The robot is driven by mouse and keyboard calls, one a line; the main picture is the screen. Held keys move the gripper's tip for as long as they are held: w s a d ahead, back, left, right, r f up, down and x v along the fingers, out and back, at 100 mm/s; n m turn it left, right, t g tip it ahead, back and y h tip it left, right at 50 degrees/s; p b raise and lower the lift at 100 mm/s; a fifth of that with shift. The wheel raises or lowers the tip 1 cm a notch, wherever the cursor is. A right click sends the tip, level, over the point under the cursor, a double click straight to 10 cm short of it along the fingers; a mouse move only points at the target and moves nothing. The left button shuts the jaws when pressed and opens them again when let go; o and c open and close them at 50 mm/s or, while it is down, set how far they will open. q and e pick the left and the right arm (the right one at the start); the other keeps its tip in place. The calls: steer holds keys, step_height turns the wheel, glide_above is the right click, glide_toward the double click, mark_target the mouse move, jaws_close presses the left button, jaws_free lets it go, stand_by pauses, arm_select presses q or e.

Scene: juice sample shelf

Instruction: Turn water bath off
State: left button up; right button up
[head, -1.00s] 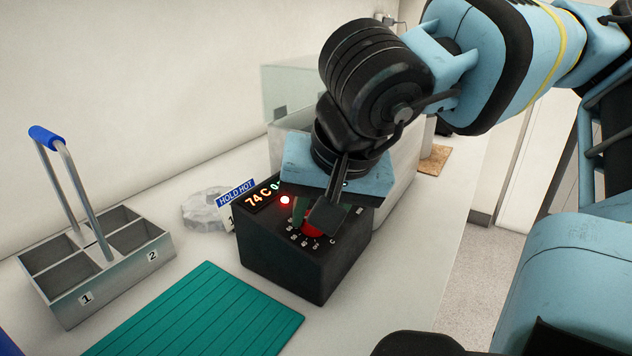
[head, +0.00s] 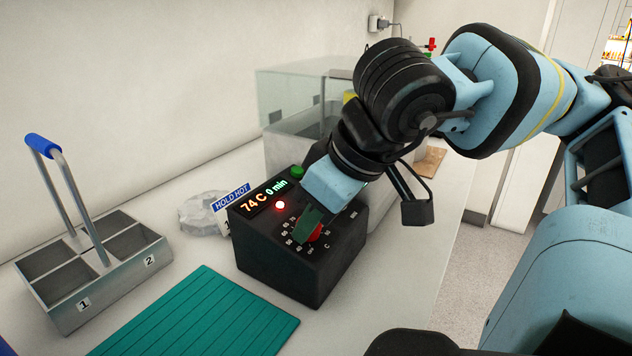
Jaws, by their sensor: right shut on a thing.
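The water bath's black control box (head: 285,265) stands on the bench at the centre. Its display (head: 264,194) reads 74 C and 0 min. A red lamp (head: 280,205) is lit beside it, and a green button (head: 297,171) sits at the back of the panel. A red knob (head: 316,234) with a ring of white numbers is on top. My right gripper (head: 309,229) reaches down at a tilt and is shut on the red knob, hiding much of it and some numbers. My left gripper is not in view.
A metal carrier (head: 121,281) with a blue handle stands at the left. A green ridged mat (head: 200,318) lies in front.

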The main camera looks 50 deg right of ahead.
steer(key=n+y, duration=0.1)
steer(key=n, duration=0.3)
steer(key=shift+d+p, duration=0.1)
steer(key=shift+p, duration=0.2)
steer(key=shift+n+g, duration=0.4)
steer(key=shift+n, duration=1.1)
steer(key=o, duration=1)
steer(key=shift+c, duration=0.2)
steer(key=shift+d+r, duration=0.1)
